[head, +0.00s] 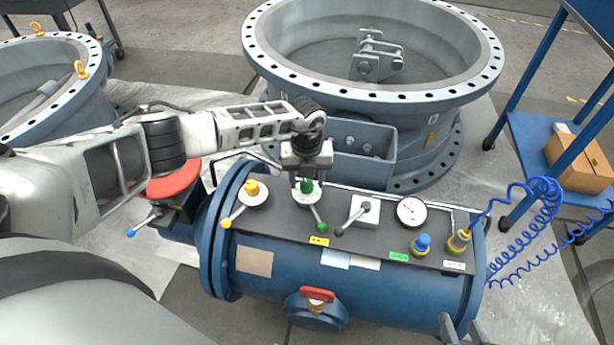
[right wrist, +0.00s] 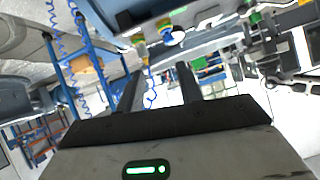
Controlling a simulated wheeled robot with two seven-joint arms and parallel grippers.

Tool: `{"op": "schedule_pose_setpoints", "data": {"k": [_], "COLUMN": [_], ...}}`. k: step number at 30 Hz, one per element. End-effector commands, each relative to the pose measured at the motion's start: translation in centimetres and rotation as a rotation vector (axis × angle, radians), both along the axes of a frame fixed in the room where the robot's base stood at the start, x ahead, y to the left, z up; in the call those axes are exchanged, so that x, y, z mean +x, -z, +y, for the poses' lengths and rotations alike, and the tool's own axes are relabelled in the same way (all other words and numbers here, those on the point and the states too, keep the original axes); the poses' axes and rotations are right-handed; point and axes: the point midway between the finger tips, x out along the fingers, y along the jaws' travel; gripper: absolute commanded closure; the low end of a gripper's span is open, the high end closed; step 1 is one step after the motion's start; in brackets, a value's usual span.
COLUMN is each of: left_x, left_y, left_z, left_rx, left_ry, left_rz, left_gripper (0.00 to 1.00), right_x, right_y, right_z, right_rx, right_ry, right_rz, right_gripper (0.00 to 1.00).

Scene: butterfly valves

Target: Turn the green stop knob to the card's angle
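The green knob (head: 306,187) sits on a white dial plate on top of the blue pipe body, with a green-tipped lever (head: 320,226) pointing toward the front right. My left gripper (head: 306,178) points down right over the knob, with its fingertips at the knob's top; whether they touch it is not clear. A beige card (head: 254,262) and pale cards (head: 335,259) are on the pipe's front; their writing is too small to read. My right gripper (right wrist: 160,88) is open and empty in its wrist view; its fingertips (head: 460,328) show at the head view's bottom edge.
A yellow knob (head: 251,188) is left of the green one; a grey lever (head: 363,210), a gauge (head: 411,211) and a blue fitting (head: 421,245) are to the right. A red handle (head: 318,295) is on the front. A blue coiled hose (head: 540,195) hangs at right.

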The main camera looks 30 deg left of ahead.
Motion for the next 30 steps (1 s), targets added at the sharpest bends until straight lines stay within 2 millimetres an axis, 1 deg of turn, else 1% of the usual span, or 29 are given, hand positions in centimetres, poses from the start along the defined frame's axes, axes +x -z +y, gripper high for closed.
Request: {"op": "schedule_pose_setpoints", "data": {"k": [4, 8, 18, 22, 27, 30], "left_x": [0.0, 0.1, 0.0, 0.0, 0.0, 0.0], "left_y": [-0.7, -2.8, -10.8, -13.3, -15.3, -15.8], "left_z": [0.0, 0.1, 0.0, 0.0, 0.0, 0.0], "left_rx": [0.000, 0.000, 0.000, 0.000, -0.001, 0.000], "left_ry": [0.001, 0.002, 0.002, 0.000, 0.000, 0.000], "left_rz": [0.000, -0.002, -0.004, -0.004, -0.002, -0.001], "left_gripper": [0.50, 0.50, 0.50, 0.50, 0.50, 0.50], "right_x": [-0.1, -0.3, -0.6, -0.5, -0.2, 0.0], "right_y": [-0.1, -0.4, 0.0, -0.1, -0.3, -0.4], "right_z": [0.0, 0.0, -0.1, -0.1, -0.1, -0.1], "right_rx": [0.000, -0.005, -0.021, -0.021, -0.021, -0.022], "right_ry": [0.000, -0.001, -0.003, -0.003, -0.004, -0.005], "right_rz": [0.004, 0.008, 0.024, 0.020, 0.013, 0.008], "right_gripper": [0.64, 0.64, 0.64, 0.64, 0.64, 0.64]}}
